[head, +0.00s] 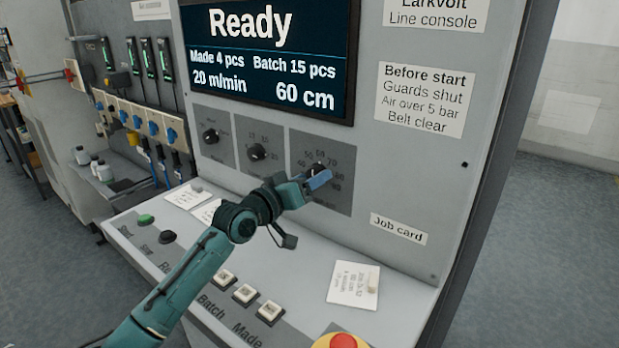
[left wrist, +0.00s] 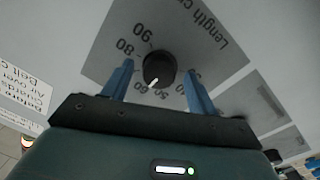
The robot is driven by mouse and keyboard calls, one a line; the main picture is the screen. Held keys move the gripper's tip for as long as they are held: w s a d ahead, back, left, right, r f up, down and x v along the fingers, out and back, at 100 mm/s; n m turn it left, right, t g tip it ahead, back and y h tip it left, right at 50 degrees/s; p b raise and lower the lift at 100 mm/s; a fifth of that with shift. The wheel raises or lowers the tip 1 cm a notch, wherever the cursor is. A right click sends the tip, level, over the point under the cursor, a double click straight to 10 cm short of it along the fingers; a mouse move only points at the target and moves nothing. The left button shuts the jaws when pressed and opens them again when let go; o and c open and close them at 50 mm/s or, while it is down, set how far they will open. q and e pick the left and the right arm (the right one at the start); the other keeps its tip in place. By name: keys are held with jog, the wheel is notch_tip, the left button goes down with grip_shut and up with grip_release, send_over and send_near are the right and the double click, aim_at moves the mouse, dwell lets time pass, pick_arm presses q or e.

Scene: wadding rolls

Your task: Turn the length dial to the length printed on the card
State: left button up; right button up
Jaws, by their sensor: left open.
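The length dial (left wrist: 159,66) is a round black knob with a white pointer line on a grey scale plate. In the left wrist view its pointer faces down and slightly left, near partly covered numbers. In the head view the dial (head: 315,170) is partly behind my fingers. My left gripper (head: 318,181) is open, with one blue finger on each side of the knob; I cannot tell whether they touch it. The job card (head: 353,285) lies on the console shelf at right; its small print is too blurred to read surely. The screen (head: 270,55) reads 60 cm. My right gripper is out of view.
Two other dials (head: 257,152) and (head: 211,136) sit left of the length dial on the panel. Below are a green button (head: 146,219), several white-capped switches (head: 245,294) and a red button (head: 343,342). White papers (head: 186,196) lie on the shelf.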

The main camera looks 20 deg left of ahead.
pick_arm(q)
jog(key=shift+w+d, duration=0.1)
jog(key=shift+w, duration=0.1)
jog(key=c, duration=1)
